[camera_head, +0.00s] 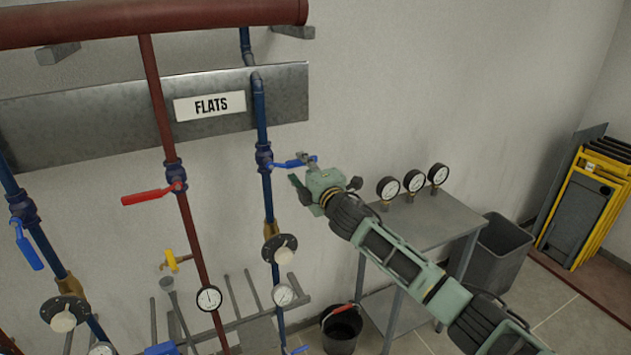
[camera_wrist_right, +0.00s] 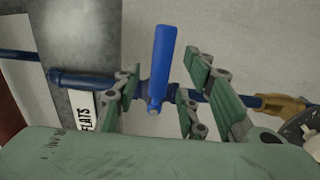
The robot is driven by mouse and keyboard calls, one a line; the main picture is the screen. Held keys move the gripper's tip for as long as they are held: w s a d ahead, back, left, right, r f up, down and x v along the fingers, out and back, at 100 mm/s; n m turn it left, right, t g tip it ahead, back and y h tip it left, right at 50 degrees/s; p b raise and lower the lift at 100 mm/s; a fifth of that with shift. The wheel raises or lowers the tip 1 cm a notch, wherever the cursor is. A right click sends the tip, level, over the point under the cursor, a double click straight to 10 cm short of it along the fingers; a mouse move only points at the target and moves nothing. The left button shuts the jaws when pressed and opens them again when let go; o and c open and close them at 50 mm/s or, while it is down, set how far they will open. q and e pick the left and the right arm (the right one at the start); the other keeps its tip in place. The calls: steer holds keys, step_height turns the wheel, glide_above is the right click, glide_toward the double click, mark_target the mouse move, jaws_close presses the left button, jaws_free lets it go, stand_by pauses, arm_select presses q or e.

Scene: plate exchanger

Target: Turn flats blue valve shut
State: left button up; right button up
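The flats blue valve (camera_head: 264,158) sits on the blue pipe below the FLATS sign (camera_head: 210,106). Its blue lever handle (camera_head: 287,163) points right, roughly crosswise to the pipe. My right gripper (camera_head: 302,172) is open at the handle's outer end. In the right wrist view the blue handle (camera_wrist_right: 162,60) stands across the blue pipe (camera_wrist_right: 85,82), between the spread green fingers of my right gripper (camera_wrist_right: 163,92). Gaps show on both sides of the handle. My left gripper is not in view.
A red-handled valve (camera_head: 155,194) on a red pipe is left of the blue one. Another blue handle (camera_head: 29,250) is at far left. A flanged fitting (camera_head: 280,249) is lower on the pipe. A grey table (camera_head: 425,218) with gauges stands right, beside a bin (camera_head: 500,255).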

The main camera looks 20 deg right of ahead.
steer(key=s, duration=0.8)
steer(key=shift+s+d, duration=0.2)
steer(key=shift+s, duration=0.05)
steer(key=s+d+f+m+g+h+b, duration=0.15)
steer(key=s+f, duration=0.25)
steer(key=f, duration=1)
steer(key=s+d+f+m+g, duration=0.1)
steer(key=s+f+m+g, duration=0.2)
steer(key=f, duration=1)
steer(key=s+d+f+m+g+b, duration=0.1)
steer(key=s+f+m+g, duration=0.25)
steer(key=f, duration=1.05)
steer(key=s+a+f+m+g+b, duration=0.2)
steer(key=s+f+m+g, duration=0.1)
steer(key=s+f, duration=1.5)
steer(key=s+a+f+m+g, duration=0.1)
steer(key=s+f, duration=0.4)
steer(key=s, duration=0.6)
steer(key=s+a+f+m+g+b, duration=0.1)
steer(key=s+f, duration=0.5)
steer(key=s, duration=0.6)
steer(key=s+a+f+m+g, duration=0.3)
steer(key=s+a+f+g, duration=0.1)
steer(key=s, duration=0.7)
steer(key=shift+s+a+f+y, duration=0.35)
steer(key=shift+a+f+y, duration=0.1)
steer(key=shift+a+f, duration=0.45)
